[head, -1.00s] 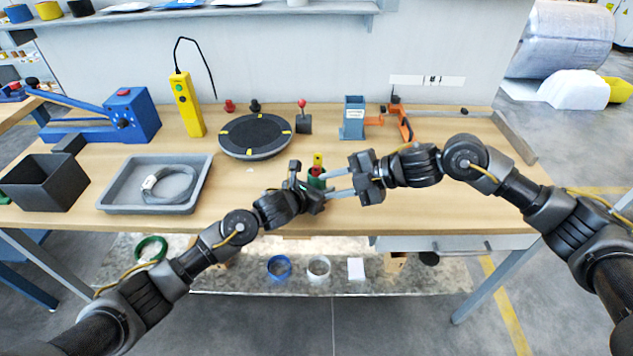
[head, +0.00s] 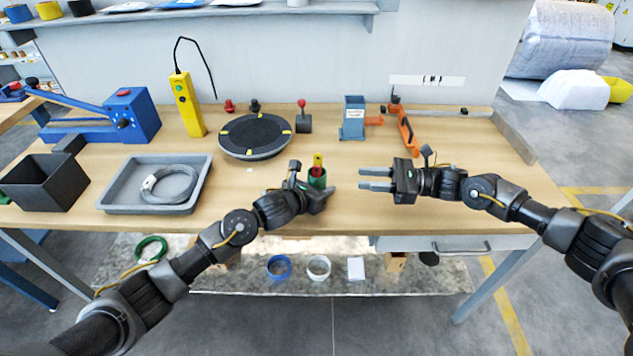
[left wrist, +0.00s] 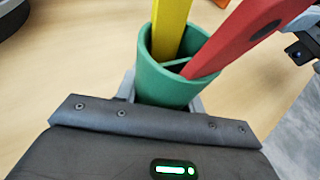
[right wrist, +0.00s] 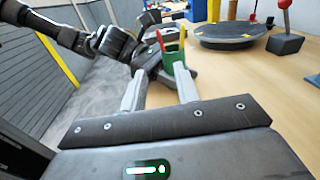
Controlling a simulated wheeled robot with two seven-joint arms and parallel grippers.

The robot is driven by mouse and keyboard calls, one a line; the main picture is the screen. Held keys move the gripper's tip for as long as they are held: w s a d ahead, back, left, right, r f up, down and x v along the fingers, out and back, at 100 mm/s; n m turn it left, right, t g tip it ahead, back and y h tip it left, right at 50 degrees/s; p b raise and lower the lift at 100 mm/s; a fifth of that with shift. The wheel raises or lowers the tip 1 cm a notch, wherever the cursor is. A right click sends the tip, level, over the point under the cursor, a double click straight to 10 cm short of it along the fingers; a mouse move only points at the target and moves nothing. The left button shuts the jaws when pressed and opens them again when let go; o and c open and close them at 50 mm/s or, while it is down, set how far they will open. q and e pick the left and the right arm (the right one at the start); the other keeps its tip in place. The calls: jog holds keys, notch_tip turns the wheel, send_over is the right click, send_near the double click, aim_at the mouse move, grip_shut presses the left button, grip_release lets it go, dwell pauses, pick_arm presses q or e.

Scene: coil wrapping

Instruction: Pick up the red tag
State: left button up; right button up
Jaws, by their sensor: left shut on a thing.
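A green cup (head: 318,182) stands upright at the table's front middle. A yellow tag (head: 317,160) and a red tag (head: 316,171) stick up out of it. In the left wrist view the red tag (left wrist: 237,40) leans right and the yellow tag (left wrist: 170,28) stands left, with a divider in the cup (left wrist: 165,88) between them. My left gripper (head: 313,188) is shut on the cup's body. My right gripper (head: 364,179) is open and empty, to the right of the cup and apart from it. The red tag also shows in the right wrist view (right wrist: 160,41).
A grey tray (head: 130,204) with a wire coil (head: 168,186) lies left, beside a dark bin (head: 45,185). A black turntable (head: 255,136), a yellow handheld device (head: 188,105) and a blue dispenser (head: 353,118) stand behind. The table right of my right gripper is mostly clear.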

jog(key=shift+d+n, duration=0.3)
jog(key=shift+n, duration=0.3)
jog(key=a, duration=0.4)
jog(key=w+a, duration=0.1)
jog(key=a, duration=0.7)
jog(key=shift+w+r, duration=0.15)
jog(key=shift+w, duration=0.1)
grip_shut()
